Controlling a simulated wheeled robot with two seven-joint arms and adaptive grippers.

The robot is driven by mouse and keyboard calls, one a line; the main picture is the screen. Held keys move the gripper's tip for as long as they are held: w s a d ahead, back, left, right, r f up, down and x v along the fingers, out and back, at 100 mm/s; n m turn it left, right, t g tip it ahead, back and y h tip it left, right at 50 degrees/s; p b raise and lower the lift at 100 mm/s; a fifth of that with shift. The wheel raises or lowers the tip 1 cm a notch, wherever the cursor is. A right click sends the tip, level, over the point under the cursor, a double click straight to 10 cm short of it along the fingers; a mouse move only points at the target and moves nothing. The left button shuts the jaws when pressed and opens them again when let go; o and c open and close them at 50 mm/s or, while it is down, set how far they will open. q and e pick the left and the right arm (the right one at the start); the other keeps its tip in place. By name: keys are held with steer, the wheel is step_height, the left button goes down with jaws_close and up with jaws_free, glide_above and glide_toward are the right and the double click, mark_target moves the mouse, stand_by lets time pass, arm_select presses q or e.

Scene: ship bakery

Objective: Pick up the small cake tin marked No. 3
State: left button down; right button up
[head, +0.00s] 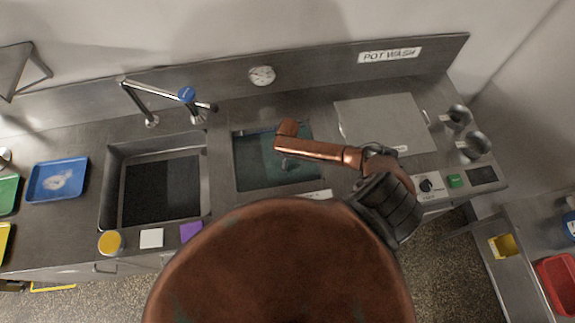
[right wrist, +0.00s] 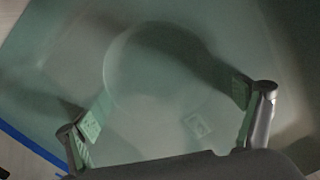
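A faint round shape (right wrist: 160,65), possibly a tin, lies under greenish water in the right wrist view. A small pale square mark (right wrist: 198,125) shows low on its right; I cannot read any number. My right gripper (right wrist: 168,92) is open, its two fingers spread on either side of the round shape, with nothing clearly held. I cannot tell whether they touch it. In the head view my right arm reaches over the water-filled basin (head: 250,165), and the gripper (head: 288,164) shows only as a dark, blurred form there. My left gripper is out of view.
An empty sink (head: 205,165) with a dark bottom is left of the basin. A metal tap (head: 135,98) stands behind it. A grey board (head: 385,122) and a control box (head: 428,188) are to the right. A blue tray (head: 40,190) lies far left. A yellow-topped jar (head: 110,242) stands in front.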

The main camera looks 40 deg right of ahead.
steer(key=c, duration=0.5)
